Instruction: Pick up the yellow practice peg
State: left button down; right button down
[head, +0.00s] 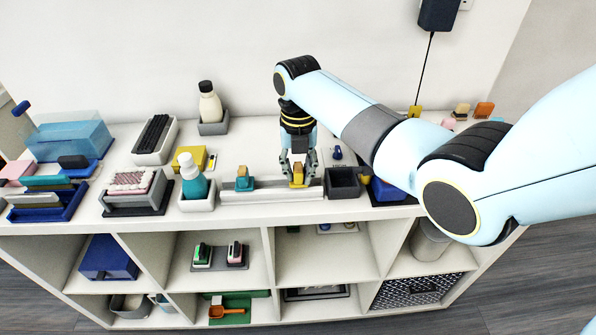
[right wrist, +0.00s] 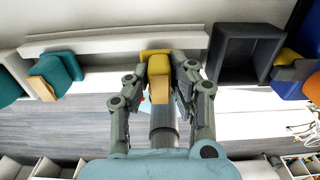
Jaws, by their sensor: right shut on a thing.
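The yellow practice peg (right wrist: 158,65) is between the fingers of my right gripper (right wrist: 160,82) in the right wrist view, with a tan wooden face toward the camera. My right gripper is shut on it. In the head view the yellow peg (head: 297,176) shows under my right gripper (head: 298,168), at the right part of a long white rail (head: 262,196) on the shelf top. I cannot tell whether the peg still touches the rail. My left gripper does not show.
A teal block (head: 244,182) stands on the rail to the left of the peg. A dark open box (head: 342,184) is close on the right. A teal-and-white bottle (head: 192,178) stands in a white holder further left. The white wall is behind.

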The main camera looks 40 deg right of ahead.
aim_at(298, 167)
notch_tip(298, 167, up, 3)
jog(key=shift+w+r, duration=0.1)
jog(key=w+d+r+b, duration=0.1)
jog(key=w+d+r, duration=0.2)
jog(key=d+r, duration=0.4)
jog(key=d, duration=0.4)
jog(key=shift+w+d, duration=0.15)
